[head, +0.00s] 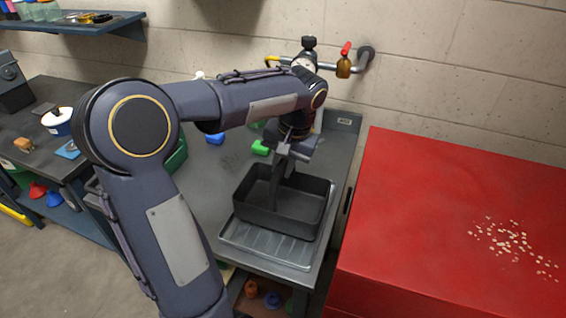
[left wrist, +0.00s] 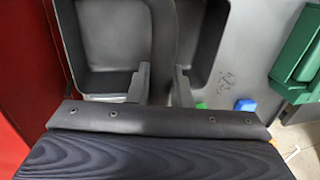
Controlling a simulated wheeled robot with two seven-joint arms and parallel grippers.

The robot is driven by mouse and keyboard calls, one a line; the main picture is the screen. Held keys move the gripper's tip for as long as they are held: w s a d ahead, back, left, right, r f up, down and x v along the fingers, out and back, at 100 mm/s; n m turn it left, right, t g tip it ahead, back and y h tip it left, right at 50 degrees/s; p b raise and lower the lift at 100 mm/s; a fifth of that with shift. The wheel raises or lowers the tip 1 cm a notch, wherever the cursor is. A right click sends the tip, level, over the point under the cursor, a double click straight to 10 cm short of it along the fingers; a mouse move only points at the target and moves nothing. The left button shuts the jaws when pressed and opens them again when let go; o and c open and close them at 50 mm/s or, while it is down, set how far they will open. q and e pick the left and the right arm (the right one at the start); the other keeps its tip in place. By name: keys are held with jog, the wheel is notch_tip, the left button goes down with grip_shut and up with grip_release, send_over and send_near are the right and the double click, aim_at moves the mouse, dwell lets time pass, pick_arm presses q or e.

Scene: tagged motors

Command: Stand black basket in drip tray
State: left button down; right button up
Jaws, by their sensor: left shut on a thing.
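The black basket (head: 280,222) is a dark open box with a divider or handle across its middle. It is upright, over the grey ribbed drip tray (head: 265,247) at the front of the grey bench. The tray's front part shows; the rest is hidden under the basket. I cannot tell whether the basket touches the tray. My left gripper (head: 287,152) points down, shut on the basket's middle part. In the left wrist view the fingers (left wrist: 162,78) sit either side of that divider, between two hollows of the basket (left wrist: 112,35). My right gripper is not in view.
A red cabinet (head: 440,200) with pale flecks stands close on the right. A green block (head: 260,147) and a blue block (head: 214,139) lie behind the basket. A pipe with a red-handled valve (head: 345,52) is on the wall. A green container (left wrist: 302,55) is nearby.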

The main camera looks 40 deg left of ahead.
pick_arm(q)
jog(key=shift+f+b, duration=0.3)
jog(key=shift+f, duration=0.1)
dwell(0.4)
dwell(0.4)
jog(key=c, duration=1.2)
grip_release()
jog(key=shift+c, duration=0.2)
jog(key=shift+r, duration=0.1)
jog(key=r, duration=0.2)
jog(key=d+r, duration=0.1)
jog(key=r, duration=0.4)
jog(key=shift+w+d+r, duration=0.25)
jog(key=s+d+f+t+h, duration=0.2)
jog(key=s+d+f, duration=0.1)
jog(key=s, duration=0.3)
jog(key=s+d+f+m+t+h, duration=0.1)
jog(key=s+d+f+t+h, duration=0.1)
jog(key=s+d, duration=0.3)
jog(key=s+d+f+m+t+h, duration=0.1)
jog(key=s+d+f+t, duration=0.1)
jog(key=s+d+f, duration=0.2)
jog(key=s, duration=0.3)
jog(key=shift+f+h, duration=0.15)
jog(key=shift+h, duration=0.25)
